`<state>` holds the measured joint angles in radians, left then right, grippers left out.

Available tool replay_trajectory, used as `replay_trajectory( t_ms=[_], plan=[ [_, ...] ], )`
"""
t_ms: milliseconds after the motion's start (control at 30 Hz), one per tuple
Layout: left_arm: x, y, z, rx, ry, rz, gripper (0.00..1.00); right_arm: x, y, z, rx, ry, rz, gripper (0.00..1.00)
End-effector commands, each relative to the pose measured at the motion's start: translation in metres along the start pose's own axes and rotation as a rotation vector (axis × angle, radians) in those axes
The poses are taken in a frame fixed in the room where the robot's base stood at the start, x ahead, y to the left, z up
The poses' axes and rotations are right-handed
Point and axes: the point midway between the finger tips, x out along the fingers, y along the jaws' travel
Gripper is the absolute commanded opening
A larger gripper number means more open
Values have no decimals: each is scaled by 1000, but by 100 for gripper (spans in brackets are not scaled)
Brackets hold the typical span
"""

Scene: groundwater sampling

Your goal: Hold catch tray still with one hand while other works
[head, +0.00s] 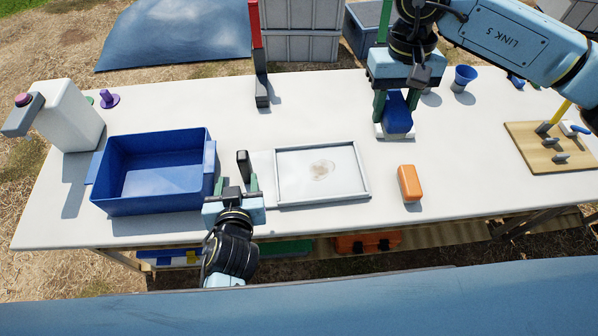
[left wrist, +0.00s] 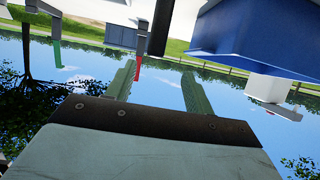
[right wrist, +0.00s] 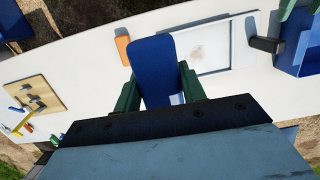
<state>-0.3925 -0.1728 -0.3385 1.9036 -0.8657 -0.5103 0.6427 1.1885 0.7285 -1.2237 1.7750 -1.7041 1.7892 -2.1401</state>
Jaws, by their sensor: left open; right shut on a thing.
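The catch tray, a shallow grey-rimmed tray (head: 368,182) with a brown stain on its pale floor, lies flat mid-table. It also shows in the right wrist view (right wrist: 228,68). An upright black grip (head: 243,163) stands at its left side, and shows in the right wrist view (right wrist: 265,45). My left gripper (head: 236,184) is open and empty, just in front of the black grip. Its green fingers show in the left wrist view (left wrist: 157,88). My right gripper (head: 396,105) is shut on a blue object (head: 398,118), behind and right of the tray; it fills the middle of the right wrist view (right wrist: 157,70).
A deep blue bin (head: 150,207) stands left of my left gripper. An orange block (head: 410,183) lies right of the tray. A red-and-black post (head: 259,60) stands behind. A wooden board (head: 548,160) with tools is at right. The table between tray and board is mostly clear.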

Motion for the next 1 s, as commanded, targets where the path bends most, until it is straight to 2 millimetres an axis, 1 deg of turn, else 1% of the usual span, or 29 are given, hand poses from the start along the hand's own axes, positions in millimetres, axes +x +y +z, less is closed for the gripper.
replay_trajectory(
  t_ms=[33, 133, 267, 800, 1000],
  plan=[
    [0, 4, -4, 1, 11, 6, 53, -2, 0, 0, 0, 0, 0, 22],
    [4, 7, -6, 0, 23, 13, 53, 0, 0, 0, 0, 0, 0, 22],
    [16, 7, -6, 1, 25, 12, 53, 5, 0, -1, 0, 0, 0, 22],
    [95, 7, -6, 3, 23, 11, 53, 39, 0, -6, 0, 0, 0, 22],
    [114, 7, -7, 1, 22, 11, 53, 48, 0, -7, 0, 1, 0, 22]
  ],
)
